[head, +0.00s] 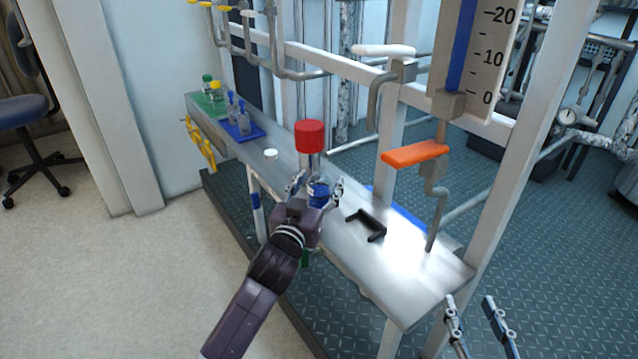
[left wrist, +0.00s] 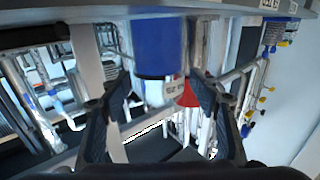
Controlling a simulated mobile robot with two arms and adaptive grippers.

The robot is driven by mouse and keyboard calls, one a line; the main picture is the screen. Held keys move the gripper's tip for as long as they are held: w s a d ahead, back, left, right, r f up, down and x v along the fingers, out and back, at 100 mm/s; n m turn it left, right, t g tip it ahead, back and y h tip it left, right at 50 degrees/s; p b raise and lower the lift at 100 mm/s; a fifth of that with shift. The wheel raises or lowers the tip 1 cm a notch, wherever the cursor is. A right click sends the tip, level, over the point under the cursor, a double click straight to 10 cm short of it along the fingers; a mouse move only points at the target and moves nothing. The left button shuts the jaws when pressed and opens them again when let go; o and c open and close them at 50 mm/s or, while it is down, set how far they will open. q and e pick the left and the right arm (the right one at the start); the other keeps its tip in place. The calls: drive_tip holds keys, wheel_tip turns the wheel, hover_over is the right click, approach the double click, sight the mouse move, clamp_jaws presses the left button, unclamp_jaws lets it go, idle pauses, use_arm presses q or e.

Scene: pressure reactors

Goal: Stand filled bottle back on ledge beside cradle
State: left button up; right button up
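My left gripper (head: 318,188) is over the metal ledge, with a finger on each side of a bottle (head: 319,196) whose lower part is blue and upper part clear. The left wrist view, turned upside down, shows the bottle (left wrist: 158,48) between the fingertips (left wrist: 163,85), seemingly clasped; a pale label is on its clear part. Whether its base touches the ledge (head: 420,275) is hidden. The black cradle (head: 367,226) lies on the ledge to the right, apart from the bottle. My right gripper (head: 475,315) is open and empty at the lower right.
A red cylinder (head: 309,134) on a stem rises just behind the bottle. A white cap (head: 271,155) lies on the ledge. Farther left are a blue tray (head: 255,133) and green tray (head: 205,107) with bottles. An orange handle (head: 411,152) hangs above the ledge's right part.

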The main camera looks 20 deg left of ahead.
use_arm(q)
drive_tip(key=shift+r, duration=0.1)
drive_tip(key=s+p, duration=0.2)
drive_tip(key=s, duration=1)
drive_tip(key=s+d+f+m+g+h, duration=0.1)
drive_tip(key=s+f+g, duration=0.3)
drive_tip(key=s+f, duration=0.3)
drive_tip(key=s+d+f+m+g+h, duration=0.1)
drive_tip(key=s+d+f+g, duration=0.1)
drive_tip(key=s+f, duration=0.5)
drive_tip(key=shift+s+d+f+g, duration=0.3)
drive_tip(key=shift+s+g, duration=0.6)
drive_tip(key=shift+s, duration=0.1)
use_arm(e)
drive_tip(key=s+d+f+g+h, duration=0.1)
drive_tip(key=s+d+f+g, duration=0.2)
drive_tip(key=f, duration=0.7)
drive_tip(key=s+g, duration=0.2)
drive_tip(key=shift+s+f+g+h, duration=0.15)
drive_tip(key=shift+s+g+h, duration=0.25)
drive_tip(key=shift+a, duration=0.1)
